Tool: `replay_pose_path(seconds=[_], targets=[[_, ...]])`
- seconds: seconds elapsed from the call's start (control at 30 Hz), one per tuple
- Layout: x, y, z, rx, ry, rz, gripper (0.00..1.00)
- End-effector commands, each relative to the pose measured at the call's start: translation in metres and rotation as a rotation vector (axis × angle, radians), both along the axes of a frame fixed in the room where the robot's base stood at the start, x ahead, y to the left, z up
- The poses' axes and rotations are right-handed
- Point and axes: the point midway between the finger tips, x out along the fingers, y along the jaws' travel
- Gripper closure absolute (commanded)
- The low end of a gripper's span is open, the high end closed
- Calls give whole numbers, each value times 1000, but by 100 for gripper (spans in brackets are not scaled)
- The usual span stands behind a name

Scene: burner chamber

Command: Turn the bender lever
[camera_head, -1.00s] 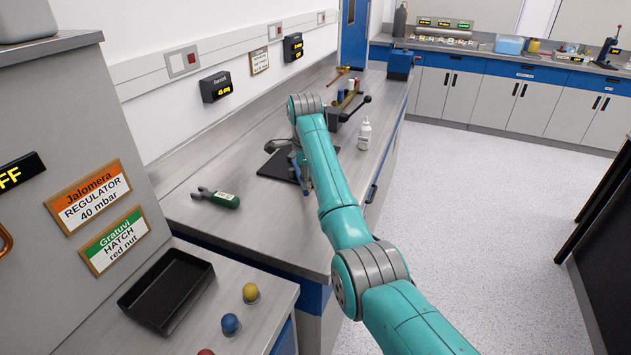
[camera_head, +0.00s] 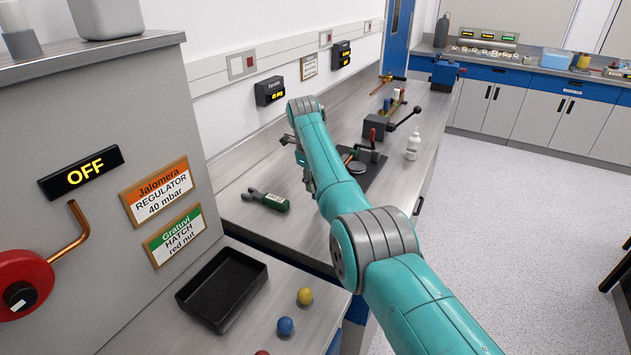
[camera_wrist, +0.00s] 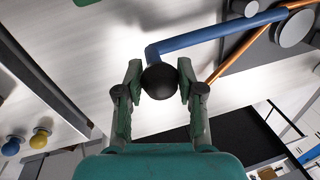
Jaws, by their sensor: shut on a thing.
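In the wrist view, my gripper (camera_wrist: 160,82) has its two fingers on either side of a black ball knob (camera_wrist: 160,81). The knob sits at the bent end of the blue bender lever (camera_wrist: 215,34), which runs to grey round parts (camera_wrist: 293,28) of the bender at upper right. A copper tube (camera_wrist: 234,55) passes beside them. In the head view, the bender (camera_head: 358,165) stands on a dark base on the bench, partly hidden by my arm. My gripper (camera_head: 306,168) is left of it; the lever is mostly hidden there.
A white bottle (camera_head: 412,145) and a device with a black-knobbed handle (camera_head: 374,127) stand behind the bender. A black tray (camera_head: 222,290) and small coloured balls (camera_head: 286,326) are in front.

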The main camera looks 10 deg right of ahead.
Motion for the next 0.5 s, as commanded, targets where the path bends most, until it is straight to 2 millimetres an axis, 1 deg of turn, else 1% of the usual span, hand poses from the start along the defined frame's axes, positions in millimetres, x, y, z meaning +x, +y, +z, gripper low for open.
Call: replay_pose_path(seconds=[0.2,0.5], targets=[[0,-1,-1,-1,1,-31,100],[0,-1,-1,0,0,-34,100]])
